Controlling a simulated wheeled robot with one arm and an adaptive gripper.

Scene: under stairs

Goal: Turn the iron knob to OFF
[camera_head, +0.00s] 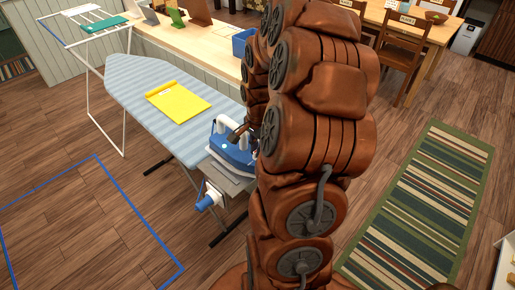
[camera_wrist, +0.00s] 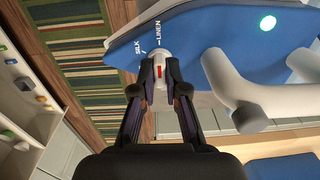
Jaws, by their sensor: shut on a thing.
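The blue and white iron (camera_head: 232,155) rests on the grey rest at the near end of the striped ironing board (camera_head: 130,75). In the wrist view the iron's blue body (camera_wrist: 210,38) fills the top right, with a lit green light (camera_wrist: 267,22) and a white handle. Its small pale knob (camera_wrist: 159,55) has a red mark and sits beside the labels SILK and LINEN. No OFF label is readable. My gripper (camera_wrist: 160,70) is shut on the knob, one fingertip on each side; the fingertips hide part of it. My arm covers much of the iron's right side in the head view.
A blue-nozzled white bottle (camera_head: 208,198) is by the board's near end. A wooden counter (camera_head: 200,45) runs behind the board. A striped rug (camera_head: 420,215) and open floor lie to the right.

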